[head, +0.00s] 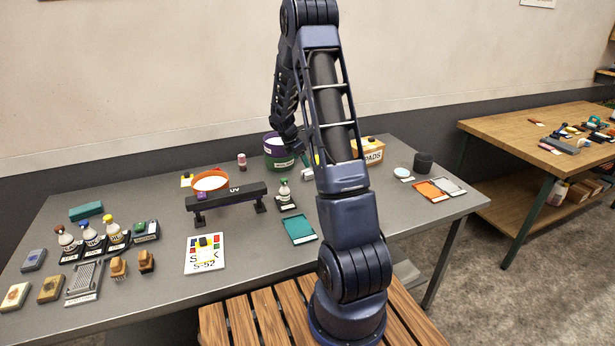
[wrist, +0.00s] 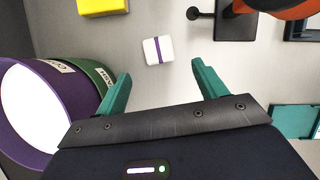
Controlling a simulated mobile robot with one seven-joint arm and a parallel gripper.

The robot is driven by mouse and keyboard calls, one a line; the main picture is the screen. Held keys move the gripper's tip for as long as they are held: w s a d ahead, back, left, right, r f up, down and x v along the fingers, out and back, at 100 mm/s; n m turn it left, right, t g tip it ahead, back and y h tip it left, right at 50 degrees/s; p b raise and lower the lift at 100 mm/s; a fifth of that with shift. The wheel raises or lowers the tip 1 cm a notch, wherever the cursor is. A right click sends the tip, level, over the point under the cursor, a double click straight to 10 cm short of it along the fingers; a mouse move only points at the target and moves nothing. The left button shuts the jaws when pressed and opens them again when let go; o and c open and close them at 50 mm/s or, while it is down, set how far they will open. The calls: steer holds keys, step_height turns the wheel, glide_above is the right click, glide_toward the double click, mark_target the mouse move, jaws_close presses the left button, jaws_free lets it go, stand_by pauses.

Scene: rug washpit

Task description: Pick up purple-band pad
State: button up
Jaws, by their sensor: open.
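The purple-band pad (wrist: 152,52) is a small white block with a purple stripe across its middle. It lies on the grey bench top in the wrist view, just beyond my fingertips. My gripper (wrist: 162,70) is open, with its two teal fingers apart and nothing between them. The pad is ahead of the gap, not between the fingers. In the head view my arm covers much of this area. A small white patch (head: 307,174) beside the arm may be the pad, but I cannot tell for sure.
A purple-and-green bucket (wrist: 28,120) stands close to my left finger. A yellow object (wrist: 100,5) and a black stand (wrist: 232,22) flank the pad. A teal tray (head: 300,229), a black UV lamp (head: 228,197) and an orange bowl (head: 210,183) are on the bench.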

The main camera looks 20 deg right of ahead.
mark_target(307, 172)
steer(key=x, duration=0.8)
steer(key=shift+w+f, duration=0.15)
steer(key=shift+f, duration=0.05)
steer(key=shift+c, duration=0.2)
steer(key=c, duration=1)
